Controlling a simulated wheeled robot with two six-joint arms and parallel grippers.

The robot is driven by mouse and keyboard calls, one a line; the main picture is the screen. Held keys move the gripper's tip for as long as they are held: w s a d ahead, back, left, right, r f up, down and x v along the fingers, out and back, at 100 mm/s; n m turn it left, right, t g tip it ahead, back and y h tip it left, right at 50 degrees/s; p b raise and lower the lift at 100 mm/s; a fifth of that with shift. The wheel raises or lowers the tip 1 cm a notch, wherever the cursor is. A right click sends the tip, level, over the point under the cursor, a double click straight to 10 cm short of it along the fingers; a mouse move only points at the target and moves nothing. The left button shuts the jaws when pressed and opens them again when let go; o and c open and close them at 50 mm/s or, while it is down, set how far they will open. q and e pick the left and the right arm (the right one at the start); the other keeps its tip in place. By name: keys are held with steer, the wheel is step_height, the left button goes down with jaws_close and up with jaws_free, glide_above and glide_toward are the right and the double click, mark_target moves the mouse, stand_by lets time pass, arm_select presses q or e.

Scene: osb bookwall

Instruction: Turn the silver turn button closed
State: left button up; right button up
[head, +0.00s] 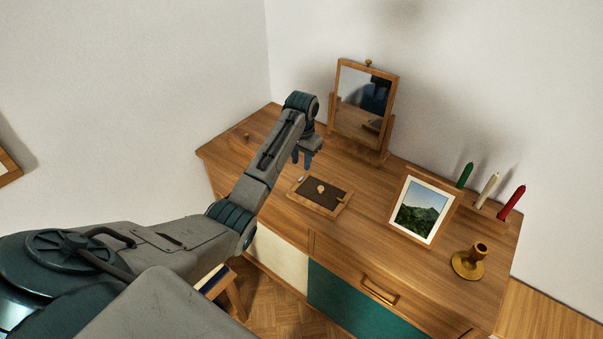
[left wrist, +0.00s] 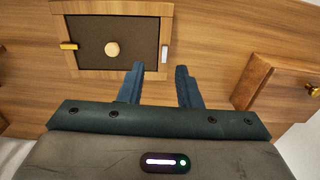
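The silver turn button (left wrist: 164,54) is a small pale bar on the wooden frame around a dark panel (left wrist: 98,32) with a round wooden knob (left wrist: 112,49). In the left wrist view it sits on the frame's right side, its length along that side. In the head view it is a small light spot (head: 300,179) on the frame's edge. My left gripper (left wrist: 160,67) is open and empty, its two blue fingers apart. Its tips appear close to the button in the wrist view; in the head view the gripper (head: 302,160) is over the dresser just behind the frame. My right gripper is not in view.
A brass piece (left wrist: 68,46) sits on the frame's opposite side. A tilting mirror (head: 362,108) stands behind the gripper. A framed picture (head: 423,211), a brass candlestick (head: 469,263) and several candles (head: 488,189) stand to the right. The dresser top left of the gripper is mostly clear.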

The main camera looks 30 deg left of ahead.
mark_target(302, 178)
arm_select(q)
steer(key=f, duration=0.2)
steer(key=w+f+p, duration=0.1)
steer(key=f, duration=0.1)
steer(key=w+a+f+p, duration=0.1)
steer(key=f, duration=0.1)
steer(key=shift+f, duration=1.05)
jaws_close()
